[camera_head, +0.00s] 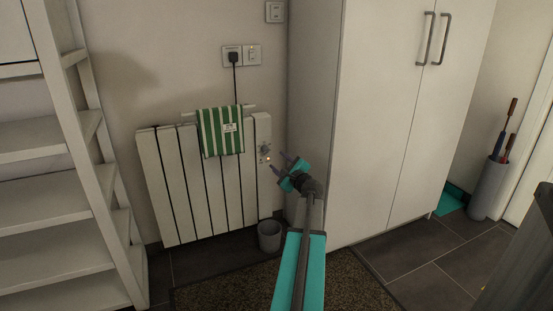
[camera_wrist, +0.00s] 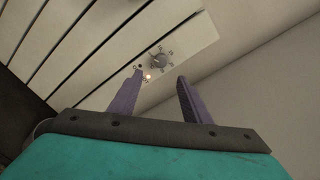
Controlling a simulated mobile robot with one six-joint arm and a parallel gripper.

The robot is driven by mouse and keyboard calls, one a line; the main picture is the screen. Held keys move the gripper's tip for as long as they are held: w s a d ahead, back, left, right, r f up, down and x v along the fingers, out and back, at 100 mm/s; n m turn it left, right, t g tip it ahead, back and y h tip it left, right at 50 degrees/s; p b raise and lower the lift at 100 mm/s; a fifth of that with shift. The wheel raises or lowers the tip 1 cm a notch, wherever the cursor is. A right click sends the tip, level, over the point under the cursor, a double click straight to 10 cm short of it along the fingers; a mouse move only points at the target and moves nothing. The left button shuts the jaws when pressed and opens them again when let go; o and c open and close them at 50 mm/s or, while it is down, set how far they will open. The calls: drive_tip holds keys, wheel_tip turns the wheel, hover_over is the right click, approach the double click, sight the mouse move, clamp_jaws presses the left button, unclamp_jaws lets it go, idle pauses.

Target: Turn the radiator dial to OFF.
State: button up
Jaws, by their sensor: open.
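The white panel radiator (camera_head: 180,190) stands against the back wall, left of a tall white cabinet. Its small grey dial (camera_head: 264,149) is on the right end panel. In the wrist view the dial (camera_wrist: 158,60) has marks around it, too small to read, and a lit orange lamp beside it. My gripper (camera_head: 278,168) is open and empty, to the right of and slightly below the dial. In the wrist view its two purple fingers (camera_wrist: 157,88) are apart, with the dial beyond their tips, nearer the left finger. Nothing touches the dial.
A green-and-white striped towel (camera_head: 220,131) hangs over the radiator top. A plugged socket (camera_head: 233,56) is above it. A grey bin (camera_head: 269,236) stands on the floor below the dial. The white cabinet (camera_head: 375,120) stands close to the right of my gripper. White shelves (camera_head: 60,200) are at left.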

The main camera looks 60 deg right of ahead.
drive_tip(key=shift+v, duration=1)
drive_tip(key=shift+w, duration=0.1)
